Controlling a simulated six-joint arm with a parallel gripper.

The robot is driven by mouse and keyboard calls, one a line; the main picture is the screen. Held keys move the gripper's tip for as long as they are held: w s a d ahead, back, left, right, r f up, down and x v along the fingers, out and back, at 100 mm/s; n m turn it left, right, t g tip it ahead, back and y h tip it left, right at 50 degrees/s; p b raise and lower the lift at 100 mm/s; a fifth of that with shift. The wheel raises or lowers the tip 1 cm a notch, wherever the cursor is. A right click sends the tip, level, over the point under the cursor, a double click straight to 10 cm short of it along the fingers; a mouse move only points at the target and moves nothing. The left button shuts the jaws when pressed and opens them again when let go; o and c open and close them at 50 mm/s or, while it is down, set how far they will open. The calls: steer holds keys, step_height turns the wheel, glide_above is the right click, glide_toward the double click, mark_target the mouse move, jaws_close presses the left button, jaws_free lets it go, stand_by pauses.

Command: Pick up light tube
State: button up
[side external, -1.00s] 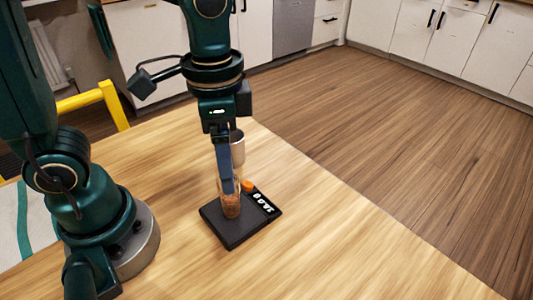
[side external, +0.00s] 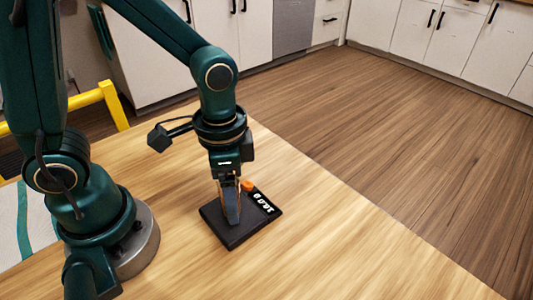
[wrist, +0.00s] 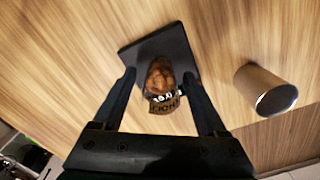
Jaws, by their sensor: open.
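The light tube (wrist: 160,78) is a clear tube with brown contents and a lettered band at its near side. The fingers are open, one on each side of the tube, with gaps visible.
A metallic cup (wrist: 265,90) stands on the table right of the scale in the wrist view; my gripper hides it in the side external view. The table (side external: 330,240) to the right is clear.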

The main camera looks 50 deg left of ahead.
jaws_close()
steer(key=shift+r, duration=0.1)
